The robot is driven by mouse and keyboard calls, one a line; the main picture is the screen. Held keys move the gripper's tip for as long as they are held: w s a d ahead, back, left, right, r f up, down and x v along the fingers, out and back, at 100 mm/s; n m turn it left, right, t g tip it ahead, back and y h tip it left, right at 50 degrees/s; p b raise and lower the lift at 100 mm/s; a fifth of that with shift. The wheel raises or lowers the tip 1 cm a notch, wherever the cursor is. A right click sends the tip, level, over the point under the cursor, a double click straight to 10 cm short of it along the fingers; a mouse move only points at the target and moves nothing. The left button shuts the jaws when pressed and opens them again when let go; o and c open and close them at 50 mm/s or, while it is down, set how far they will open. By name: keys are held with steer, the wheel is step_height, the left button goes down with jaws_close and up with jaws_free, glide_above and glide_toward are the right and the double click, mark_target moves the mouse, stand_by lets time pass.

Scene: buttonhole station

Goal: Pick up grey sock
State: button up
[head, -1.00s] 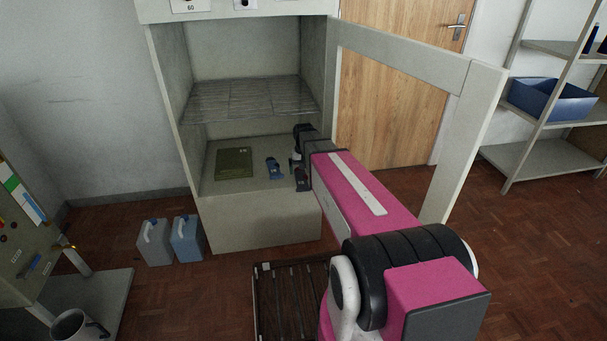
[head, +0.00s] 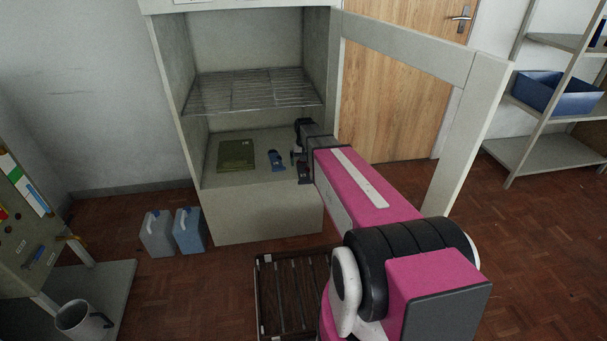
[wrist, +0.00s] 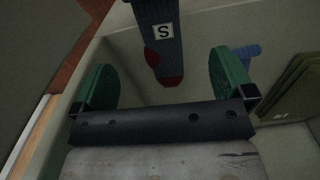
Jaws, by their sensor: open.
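A dark grey sock (wrist: 160,35) with a red toe and heel patch and a white "S" label shows at the top of the wrist view, running out of frame. Its toe points toward my gripper (wrist: 164,78), whose green-padded fingers stand open on either side, with a gap to the sock. In the head view my gripper (head: 301,160) is inside the open cabinet at its right side, and partly hides what is beside it. A small dark and red patch there may be the sock; I cannot tell.
A green booklet (head: 236,155) and a small blue item (head: 277,160) lie on the cabinet floor, left of my gripper. A wire shelf (head: 250,92) is above. The open door frame (head: 465,140) stands right of my arm. A slatted crate (head: 290,295) is on the floor.

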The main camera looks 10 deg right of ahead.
mark_target(304, 176)
step_height(304, 176, down, 8)
steer(key=shift+r, duration=0.25)
steer(key=shift+c, duration=0.3)
steer(key=c, duration=0.9)
